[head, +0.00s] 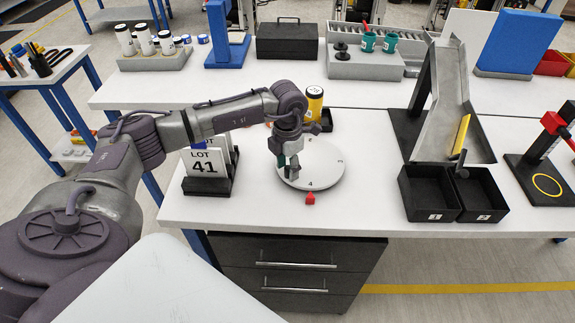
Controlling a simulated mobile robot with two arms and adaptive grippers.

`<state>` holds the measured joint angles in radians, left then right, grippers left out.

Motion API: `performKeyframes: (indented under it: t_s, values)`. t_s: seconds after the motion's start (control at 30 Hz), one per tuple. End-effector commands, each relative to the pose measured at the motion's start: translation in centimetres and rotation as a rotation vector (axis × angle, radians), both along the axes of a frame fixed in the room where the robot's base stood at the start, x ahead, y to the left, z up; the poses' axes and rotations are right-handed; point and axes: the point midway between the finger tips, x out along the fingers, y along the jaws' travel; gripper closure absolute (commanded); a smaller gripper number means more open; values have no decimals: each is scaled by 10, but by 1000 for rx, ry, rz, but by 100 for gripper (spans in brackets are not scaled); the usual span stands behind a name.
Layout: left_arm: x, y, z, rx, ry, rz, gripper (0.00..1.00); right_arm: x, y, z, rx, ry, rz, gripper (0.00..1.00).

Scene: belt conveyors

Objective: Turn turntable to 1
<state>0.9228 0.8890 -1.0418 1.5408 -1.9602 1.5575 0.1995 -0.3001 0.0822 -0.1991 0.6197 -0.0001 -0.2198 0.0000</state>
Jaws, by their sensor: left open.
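The turntable (322,176) is a white round disc on the white table, with small numbers near its rim. A 4 shows at its front, beside the red pointer (310,198) on the table. Another mark at the right of the rim is too small to read surely. My left gripper (288,173) is open and points down over the left part of the disc. I cannot tell whether its fingertips touch the disc or a peg there. The gripper and wrist hide the left and back-left of the disc. My right gripper is not in view.
A LOT 41 sign (207,168) stands left of the disc. A yellow canister (314,103) stands behind it. Black bins (428,213) and a metal chute (440,110) are to the right. The tabletop between disc and bins is clear.

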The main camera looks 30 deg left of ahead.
Motion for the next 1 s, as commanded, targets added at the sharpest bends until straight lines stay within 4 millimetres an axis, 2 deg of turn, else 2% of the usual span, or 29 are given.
performKeyframes:
  t_s: [0.13, 0.4, 0.47, 0.7, 1.0]
  values:
    - [0, 0, -9, 1, 0, -1, 53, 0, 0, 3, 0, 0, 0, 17]
    - [0, 0, -10, 1, 0, -1, 53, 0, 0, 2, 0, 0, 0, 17]
    - [0, 0, -10, 1, 0, -1, 61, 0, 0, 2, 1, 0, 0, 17]
    - [0, 0, -10, 0, -1, -1, 100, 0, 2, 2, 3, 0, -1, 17]
    - [0, 0, -10, 0, -1, -2, 100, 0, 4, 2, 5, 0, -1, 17]
